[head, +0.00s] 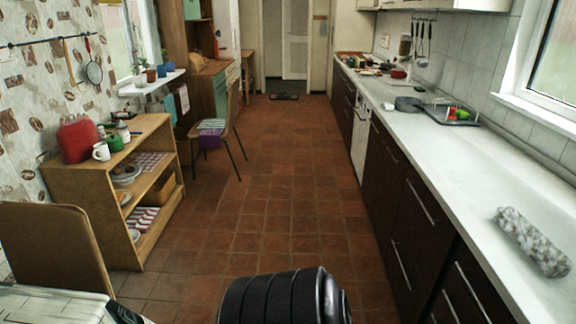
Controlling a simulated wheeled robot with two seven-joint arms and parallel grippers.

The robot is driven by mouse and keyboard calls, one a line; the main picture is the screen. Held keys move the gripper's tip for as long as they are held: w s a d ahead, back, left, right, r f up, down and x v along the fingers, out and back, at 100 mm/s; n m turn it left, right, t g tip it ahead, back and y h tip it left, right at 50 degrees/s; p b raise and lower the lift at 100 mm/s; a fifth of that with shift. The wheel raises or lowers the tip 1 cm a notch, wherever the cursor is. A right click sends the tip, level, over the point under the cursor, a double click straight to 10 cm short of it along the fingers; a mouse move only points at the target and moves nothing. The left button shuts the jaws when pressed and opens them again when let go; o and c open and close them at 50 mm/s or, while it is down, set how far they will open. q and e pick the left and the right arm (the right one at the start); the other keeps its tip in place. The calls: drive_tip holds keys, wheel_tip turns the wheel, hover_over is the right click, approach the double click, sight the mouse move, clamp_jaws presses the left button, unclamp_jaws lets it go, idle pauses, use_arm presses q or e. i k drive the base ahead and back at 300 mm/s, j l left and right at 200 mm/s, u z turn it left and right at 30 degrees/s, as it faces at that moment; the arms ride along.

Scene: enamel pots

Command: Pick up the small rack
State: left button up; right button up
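A small dark rack or tray (466,122) sits on the right-hand counter, near the tiled wall and partway down the room. It has thin upright wires at its left side and holds red and green items (459,114). It is small in the head view, so I cannot make out its exact shape or whether it is the small rack of the task. A black rounded part of my own body shows at the bottom middle. Neither of my grippers is in view.
The white counter (480,190) runs along the right wall, with a grey speckled roll (533,242) near me. A grey pot (408,104) stands beside the tray. A wooden shelf (150,128), a chair (216,126) and a brown panel (52,250) line the left. The tiled floor (280,190) between is clear.

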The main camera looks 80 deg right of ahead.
sight(547, 257)
drive_tip(key=z, duration=4.35)
